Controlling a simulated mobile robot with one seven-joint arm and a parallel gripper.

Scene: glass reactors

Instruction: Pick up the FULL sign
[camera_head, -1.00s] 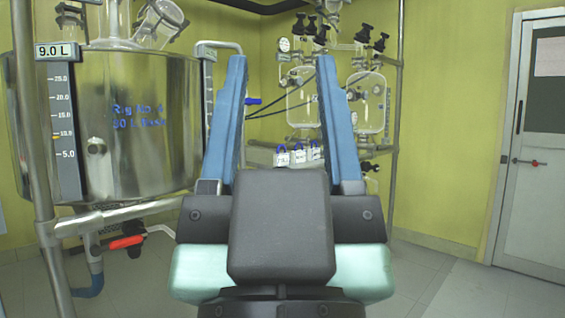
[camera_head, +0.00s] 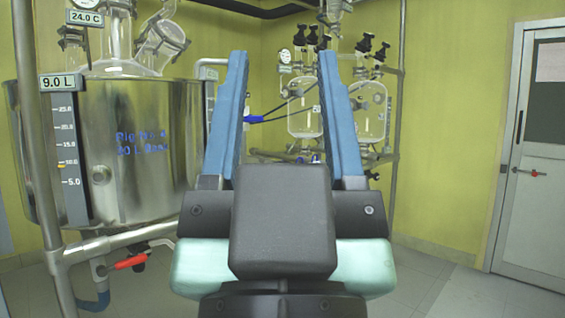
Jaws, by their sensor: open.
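My gripper (camera_head: 283,58) points away from the camera. Its two blue fingers are spread wide, with nothing between them. The FULL sign cannot be made out now. The small white tags seen earlier between the fingers no longer show. Their former place is now mostly behind the dark block of my gripper.
A large steel vessel (camera_head: 115,150) with a level scale stands at the left, behind a metal pipe frame (camera_head: 35,130). A red-handled valve (camera_head: 130,262) is below it. Glass reactors (camera_head: 305,112) on a rack stand at the back. A door (camera_head: 535,150) is at the right. Floor (camera_head: 430,285) is open at lower right.

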